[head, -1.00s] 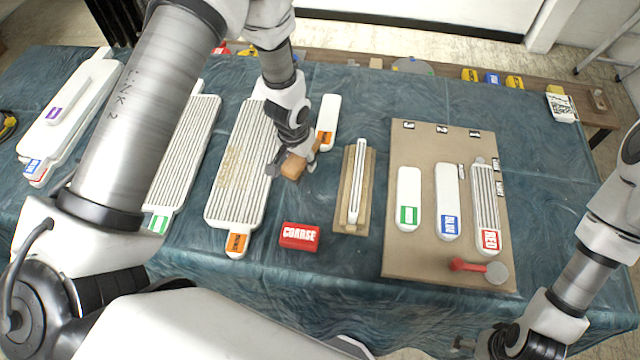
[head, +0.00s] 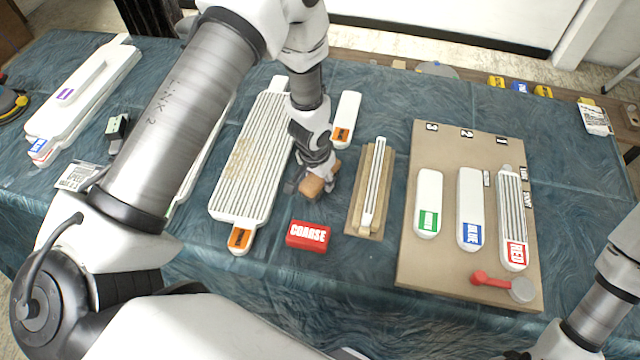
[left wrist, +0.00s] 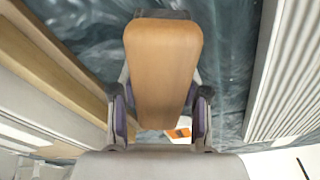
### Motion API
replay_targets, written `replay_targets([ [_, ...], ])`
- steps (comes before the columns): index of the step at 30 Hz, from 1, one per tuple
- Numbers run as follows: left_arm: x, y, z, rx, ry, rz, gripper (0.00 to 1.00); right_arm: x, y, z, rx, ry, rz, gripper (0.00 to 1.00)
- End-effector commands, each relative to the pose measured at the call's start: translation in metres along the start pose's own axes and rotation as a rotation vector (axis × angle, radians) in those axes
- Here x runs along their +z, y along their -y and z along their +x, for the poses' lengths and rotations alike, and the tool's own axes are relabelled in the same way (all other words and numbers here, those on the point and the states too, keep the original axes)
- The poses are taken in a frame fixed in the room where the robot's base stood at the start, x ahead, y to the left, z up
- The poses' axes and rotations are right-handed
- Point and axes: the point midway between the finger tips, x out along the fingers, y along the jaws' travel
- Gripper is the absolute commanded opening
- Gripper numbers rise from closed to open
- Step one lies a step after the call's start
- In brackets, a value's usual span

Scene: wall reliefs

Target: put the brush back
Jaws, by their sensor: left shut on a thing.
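The brush (head: 313,187) shows as a tan wooden block; its bristles are hidden. My left gripper (head: 312,180) is shut on it, between the ribbed white panel with the orange label (head: 246,165) and the wooden holder with a narrow ribbed strip (head: 357,222). In the left wrist view the wooden back of the brush (left wrist: 162,70) sits between the fingers of the left gripper (left wrist: 160,110). I cannot tell how high it is above the cloth. The ribbed panel has brownish specks on its upper part. My right gripper is out of view; only its arm shows at bottom right.
A red block marked COARSE (head: 308,235) lies in front of the brush. A white piece with an orange label (head: 345,120) lies behind. A brown board (head: 450,270) with several white pieces and a red-handled tool (head: 490,281) is at right. Bare cloth lies around the red block.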

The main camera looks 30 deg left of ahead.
Motion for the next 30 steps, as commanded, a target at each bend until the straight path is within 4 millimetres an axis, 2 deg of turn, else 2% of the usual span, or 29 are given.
replay_targets([
  [10,0.0,0.0,0.005,0.0,-0.001,0.0,0.08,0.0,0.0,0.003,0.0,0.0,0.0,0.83],
  [11,0.0,0.0,0.005,0.0,-0.001,0.0,0.49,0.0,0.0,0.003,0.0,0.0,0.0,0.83],
  [12,0.0,0.0,0.004,0.0,-0.001,0.0,0.63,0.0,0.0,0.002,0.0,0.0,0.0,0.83],
  [13,0.0,0.0,0.004,0.0,-0.001,0.0,0.71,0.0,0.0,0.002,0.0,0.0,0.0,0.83],
  [23,0.0,0.0,0.001,0.0,-0.001,0.0,0.71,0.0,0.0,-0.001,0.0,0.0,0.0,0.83],
  [26,-0.001,0.0,-0.01,0.0,-0.002,0.001,0.71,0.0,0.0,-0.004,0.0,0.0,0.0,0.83],
  [29,-0.002,0.0,-0.032,0.0,-0.004,0.001,0.71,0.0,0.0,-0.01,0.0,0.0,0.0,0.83],
  [30,-0.002,0.0,-0.045,0.0,-0.004,0.001,0.71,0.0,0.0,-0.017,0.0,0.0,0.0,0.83],
])
